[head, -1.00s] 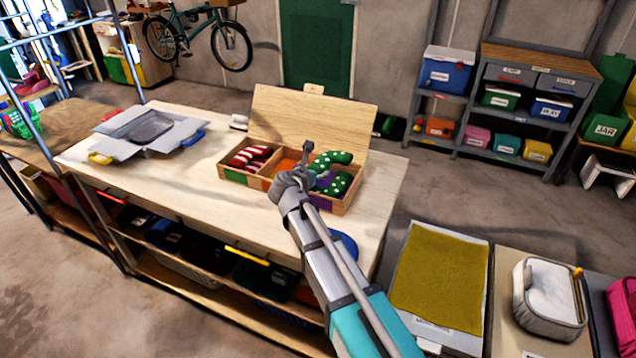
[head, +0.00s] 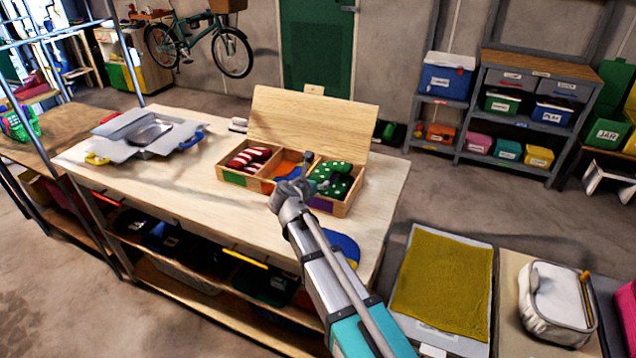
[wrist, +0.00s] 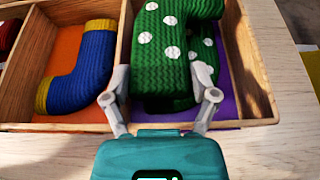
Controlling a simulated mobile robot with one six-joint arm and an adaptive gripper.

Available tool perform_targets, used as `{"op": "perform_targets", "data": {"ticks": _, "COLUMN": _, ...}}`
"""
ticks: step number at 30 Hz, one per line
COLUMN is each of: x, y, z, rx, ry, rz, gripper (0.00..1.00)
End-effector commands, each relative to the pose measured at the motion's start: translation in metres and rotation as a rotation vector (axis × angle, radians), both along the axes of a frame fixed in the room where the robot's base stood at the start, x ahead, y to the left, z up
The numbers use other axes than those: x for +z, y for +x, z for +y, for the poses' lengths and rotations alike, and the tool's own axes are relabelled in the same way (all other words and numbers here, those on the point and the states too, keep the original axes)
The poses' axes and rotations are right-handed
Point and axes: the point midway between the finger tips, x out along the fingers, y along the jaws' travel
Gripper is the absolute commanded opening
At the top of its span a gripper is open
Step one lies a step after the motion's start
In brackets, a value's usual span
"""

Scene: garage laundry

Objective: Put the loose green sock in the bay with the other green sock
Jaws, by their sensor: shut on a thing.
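A wooden box (head: 270,187) with three bays stands on the workbench, its lid open at the back. My gripper (wrist: 160,97) is over the front of the right, purple-floored bay (wrist: 228,100), shut on a green sock with white dots (wrist: 165,75). The held sock is at this bay, overlapping the other dotted green sock (wrist: 207,60), which shows partly at its right. Green dotted knit also shows in the head view (head: 340,185). I cannot tell whether the held sock touches the bay floor. A blue sock with yellow ends (wrist: 78,65) lies in the orange middle bay.
Red and white striped socks (head: 250,160) fill the left bay.

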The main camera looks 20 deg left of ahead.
Motion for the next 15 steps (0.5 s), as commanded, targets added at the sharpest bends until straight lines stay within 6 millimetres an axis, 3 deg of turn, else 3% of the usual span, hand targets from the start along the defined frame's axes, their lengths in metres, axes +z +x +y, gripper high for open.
{"op": "perform_targets", "data": {"ticks": 14, "x": -0.0076, "y": 0.0002, "z": -0.0002, "rx": 0.0, "ry": 0.0, "rz": 0.0, "gripper": 0.32}}
{"op": "perform_targets", "data": {"ticks": 15, "x": -0.0077, "y": 0.0002, "z": -0.0003, "rx": 0.0, "ry": 0.0, "rz": 0.0, "gripper": 0.81}}
